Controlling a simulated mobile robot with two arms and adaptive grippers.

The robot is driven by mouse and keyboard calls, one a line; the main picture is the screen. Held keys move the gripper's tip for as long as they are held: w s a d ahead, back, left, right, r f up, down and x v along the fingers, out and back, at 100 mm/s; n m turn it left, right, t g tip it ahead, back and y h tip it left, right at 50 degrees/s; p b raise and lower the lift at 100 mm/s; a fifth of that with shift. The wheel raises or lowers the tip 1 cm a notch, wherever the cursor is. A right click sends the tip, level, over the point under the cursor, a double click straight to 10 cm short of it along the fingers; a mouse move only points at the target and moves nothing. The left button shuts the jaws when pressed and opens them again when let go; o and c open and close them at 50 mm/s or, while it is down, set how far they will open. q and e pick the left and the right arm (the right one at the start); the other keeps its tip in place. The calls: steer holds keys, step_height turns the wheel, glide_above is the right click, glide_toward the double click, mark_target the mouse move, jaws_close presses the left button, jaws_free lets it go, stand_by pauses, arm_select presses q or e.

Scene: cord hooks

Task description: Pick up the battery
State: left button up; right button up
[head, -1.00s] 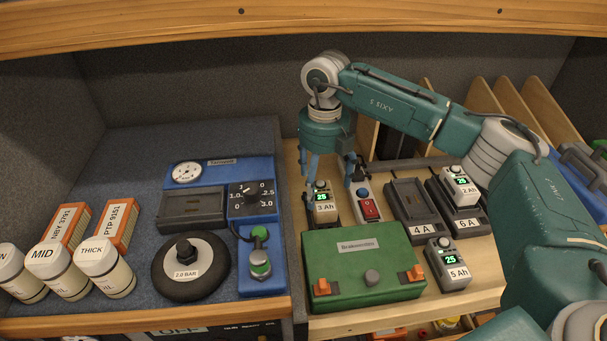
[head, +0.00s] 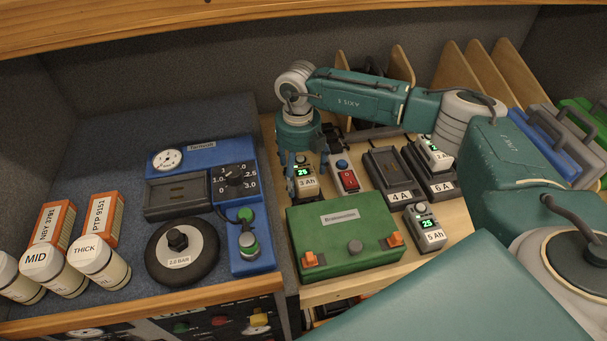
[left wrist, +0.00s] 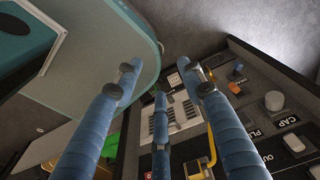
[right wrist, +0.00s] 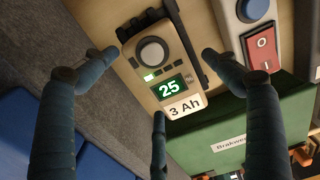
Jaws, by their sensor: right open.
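The 3 Ah battery (head: 306,183), beige and grey with a green "25" display and a round button, stands behind the green case. My right gripper (head: 306,165) is right above it, pointing down, with its fingers spread. In the right wrist view the battery (right wrist: 165,75) lies between the open fingers (right wrist: 160,75), and I see no finger closed on it. A 5 Ah battery (head: 427,229) stands right of the case, and another battery (head: 435,154) sits on the 6 A charger. My left gripper (left wrist: 162,85) shows only in its wrist view, open and empty.
The green case (head: 340,243) is just in front of the 3 Ah battery. A red-switch power strip (head: 346,175) stands close on its right, then the empty 4 A charger (head: 391,175). A blue gauge unit (head: 205,150) is on the left. Wooden dividers (head: 480,80) rise behind.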

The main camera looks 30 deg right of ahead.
arm_select(q)
steer(key=shift+s+f, duration=0.1)
steer(key=shift+s, duration=0.85)
arm_select(e)
steer(key=shift+r, duration=0.1)
steer(key=c, duration=1.7)
